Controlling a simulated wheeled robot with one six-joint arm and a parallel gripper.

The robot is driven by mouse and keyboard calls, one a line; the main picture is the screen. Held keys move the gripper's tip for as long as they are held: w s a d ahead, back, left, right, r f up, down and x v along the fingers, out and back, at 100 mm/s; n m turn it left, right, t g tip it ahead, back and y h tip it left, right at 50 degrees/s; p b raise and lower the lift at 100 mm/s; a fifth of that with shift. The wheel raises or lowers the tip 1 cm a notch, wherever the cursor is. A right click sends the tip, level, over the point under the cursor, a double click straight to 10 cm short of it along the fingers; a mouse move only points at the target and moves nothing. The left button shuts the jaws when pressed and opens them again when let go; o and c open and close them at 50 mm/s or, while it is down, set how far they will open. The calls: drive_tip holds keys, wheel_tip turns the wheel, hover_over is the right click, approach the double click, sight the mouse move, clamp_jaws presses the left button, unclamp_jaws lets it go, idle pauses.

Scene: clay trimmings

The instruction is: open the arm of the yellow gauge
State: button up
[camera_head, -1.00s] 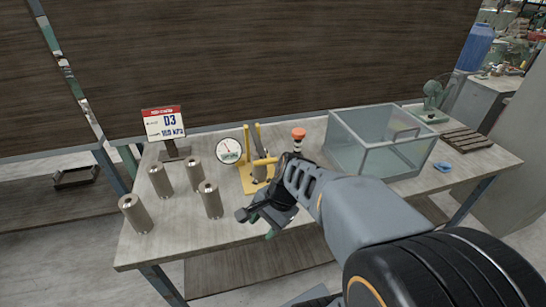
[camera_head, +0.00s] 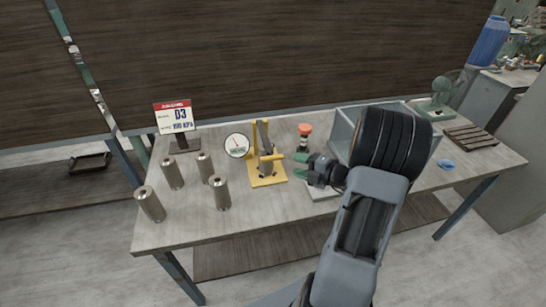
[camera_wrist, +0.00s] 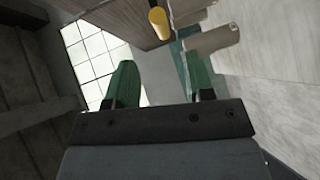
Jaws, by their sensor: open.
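The yellow gauge (camera_head: 268,180) stands upright mid-table, with a round white dial (camera_head: 237,146) at its left. Its short yellow arm (camera_head: 277,157) lies about level across the frame, its end toward the right. A grey metal piece sits under the arm, partly hidden. My gripper (camera_head: 305,168) is open and empty just right of the gauge, with its green fingers pointing left toward it. In the wrist view, a yellow rod end (camera_wrist: 159,22), apparently the gauge's arm, lies beyond and between the open fingers (camera_wrist: 162,82), apart from them.
An orange-topped knob (camera_head: 305,130) stands just behind my gripper. A clear box (camera_head: 345,117) is partly hidden behind my arm. A slatted tray (camera_head: 470,138) lies at the right.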

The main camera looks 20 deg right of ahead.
sight(277, 159)
drive_tip(key=p+x, duration=0.1)
drive_tip(key=x, duration=0.9)
drive_tip(key=shift+a, duration=0.1)
drive_tip(key=shift+c, duration=0.3)
clamp_jaws()
